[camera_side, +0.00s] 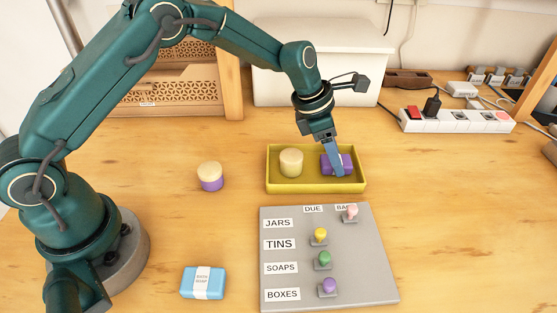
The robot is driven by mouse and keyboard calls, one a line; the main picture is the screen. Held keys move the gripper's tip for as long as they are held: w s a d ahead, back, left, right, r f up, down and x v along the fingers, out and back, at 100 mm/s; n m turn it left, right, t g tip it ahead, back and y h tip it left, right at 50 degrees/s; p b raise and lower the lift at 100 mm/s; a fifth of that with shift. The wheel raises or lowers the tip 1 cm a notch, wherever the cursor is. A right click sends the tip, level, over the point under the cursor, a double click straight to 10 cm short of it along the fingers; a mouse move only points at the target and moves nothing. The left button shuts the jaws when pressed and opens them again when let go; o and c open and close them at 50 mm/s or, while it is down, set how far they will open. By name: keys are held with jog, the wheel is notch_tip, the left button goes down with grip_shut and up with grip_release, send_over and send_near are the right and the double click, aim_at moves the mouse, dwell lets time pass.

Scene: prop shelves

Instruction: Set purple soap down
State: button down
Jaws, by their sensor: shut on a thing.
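The purple soap (347,166) is in the right part of a yellow tray (315,186). My gripper (337,166) reaches down into the tray and is shut on the soap. The finger nearest the camera covers part of the soap. I cannot tell whether the soap touches the tray floor. A cream round jar (291,162) stands in the left part of the same tray, apart from the soap.
A cream and purple jar (210,176) stands left of the tray. A blue wrapped soap (203,283) lies at the front left. A grey labelled board (372,275) with several coloured pegs lies in front of the tray. A power strip (455,121) is behind right.

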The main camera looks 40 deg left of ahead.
jog(key=shift+f, duration=0.35)
jog(key=shift+c, duration=1.4)
grip_release()
jog(key=shift+r, duration=0.15)
jog(key=v, duration=1.2)
jog(key=s+a+r+m+t+y, duration=0.1)
jog(key=s+a+r+m, duration=0.15)
jog(key=s+m, duration=0.3)
jog(key=s+a+r+m, duration=0.1)
jog(key=s+r+m, duration=0.35)
jog(key=m, duration=0.25)
jog(key=s+a+f+m+y, duration=0.1)
jog(key=s+f+m, duration=0.1)
jog(key=s+m, duration=0.4)
jog(key=s+a+f+m+t+y, duration=0.1)
jog(key=s+a+m, duration=0.1)
jog(key=s+m, duration=0.4)
jog(key=shift+s+a+f+m, duration=0.25)
jog(key=shift+s+f+m, duration=0.15)
jog(key=shift+m, duration=0.85)
jog(key=shift+w, duration=0.1)
